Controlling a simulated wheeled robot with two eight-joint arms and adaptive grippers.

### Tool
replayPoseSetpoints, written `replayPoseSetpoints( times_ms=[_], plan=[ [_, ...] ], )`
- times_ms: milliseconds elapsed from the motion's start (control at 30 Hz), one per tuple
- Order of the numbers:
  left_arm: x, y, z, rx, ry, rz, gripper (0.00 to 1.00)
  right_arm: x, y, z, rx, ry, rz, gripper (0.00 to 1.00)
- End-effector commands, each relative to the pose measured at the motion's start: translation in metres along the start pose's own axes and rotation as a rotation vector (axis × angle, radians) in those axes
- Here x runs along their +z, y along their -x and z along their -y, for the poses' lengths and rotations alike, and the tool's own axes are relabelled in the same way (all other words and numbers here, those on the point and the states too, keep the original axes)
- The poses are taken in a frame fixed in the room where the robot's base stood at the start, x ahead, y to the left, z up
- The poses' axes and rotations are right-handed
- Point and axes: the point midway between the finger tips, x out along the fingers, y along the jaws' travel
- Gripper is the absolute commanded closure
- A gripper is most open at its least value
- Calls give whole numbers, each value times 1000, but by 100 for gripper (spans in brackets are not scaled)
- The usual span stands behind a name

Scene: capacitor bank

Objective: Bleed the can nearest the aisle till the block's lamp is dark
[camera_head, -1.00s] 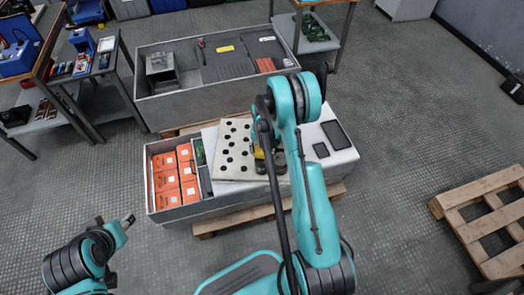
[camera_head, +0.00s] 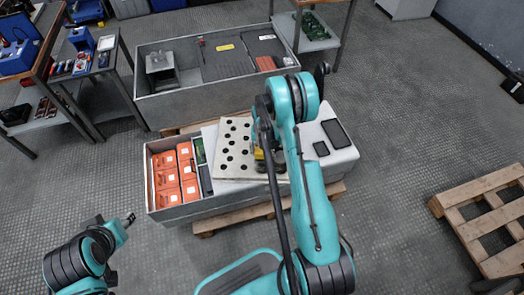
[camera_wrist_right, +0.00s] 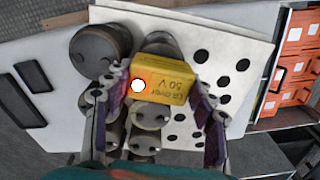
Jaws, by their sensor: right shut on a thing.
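A round lamp (camera_wrist_right: 138,86) on the block's face glows white. The block is among several dark grey cans with round tops; I cannot tell whether it touches any terminals. One large can (camera_wrist_right: 100,50) stands to its left, another (camera_wrist_right: 160,45) is partly behind it, and others (camera_wrist_right: 150,115) show below it. In the head view the yellow block (camera_head: 258,154) shows beside my right arm, which hides most of the cans. My left gripper (camera_head: 129,220) is at the lower left, away from everything.
A white board with black holes (camera_head: 234,145) lies by the cans. Orange boxes (camera_head: 187,172) fill the left bin. Black flat pieces (camera_head: 336,132) lie on the right. A grey bin (camera_head: 150,111) stands behind, a wooden pallet (camera_head: 482,190) at right. Floor between is clear.

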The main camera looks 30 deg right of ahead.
Motion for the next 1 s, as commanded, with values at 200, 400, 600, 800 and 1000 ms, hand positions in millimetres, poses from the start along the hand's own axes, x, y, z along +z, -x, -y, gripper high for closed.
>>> replayPoseSetpoints(
  times_ms=[200, 400, 600, 800, 1000],
  plan=[
    [0, 0, 0, 0, 0, 0, 60, 0, 0, 0, 0, 0, 0, 77],
    [0, 0, 0, 0, 0, 0, 60, 0, -1, 0, 0, 0, 0, 77],
    [0, 0, 0, 0, 0, 0, 60, 0, -1, 0, 0, 0, 0, 77],
    [0, 0, 0, 0, 0, 0, 60, 0, -1, 0, 0, 0, 0, 20],
    [0, 0, 0, 0, 0, 0, 60, 0, -1, 0, 0, 0, 0, 20]
  ],
)
